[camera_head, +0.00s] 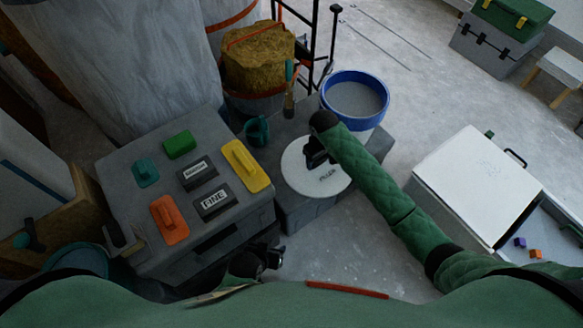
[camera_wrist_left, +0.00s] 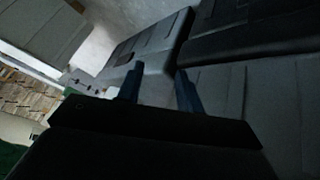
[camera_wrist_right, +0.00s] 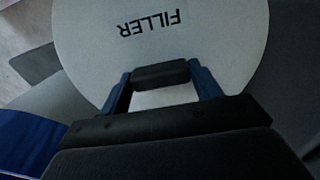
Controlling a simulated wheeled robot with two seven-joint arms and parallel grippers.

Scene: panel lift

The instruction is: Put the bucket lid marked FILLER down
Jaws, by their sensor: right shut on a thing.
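The round white lid (camera_head: 309,185) marked FILLER is over the grey block beside the blue-rimmed bucket (camera_head: 354,96). In the right wrist view the lid (camera_wrist_right: 215,40) fills the top, its lettering upside down. My right gripper (camera_head: 317,152) is shut on the lid's dark bar handle (camera_wrist_right: 160,74), with one finger at each end. I cannot tell whether the lid touches the block or hangs just above it. The bucket is open and holds grey material. My left gripper (camera_head: 270,257) is open and empty, low beside the grey workbench; its spread fingers show in the left wrist view (camera_wrist_left: 158,88).
The grey block (camera_head: 297,215) stands between the bucket and the workbench (camera_head: 122,168), which carries coloured floats and two dark labelled blocks, one marked FINE. A teal cup (camera_head: 257,131) is left of the lid. A white-topped case (camera_head: 475,185) stands at right. The floor between is clear.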

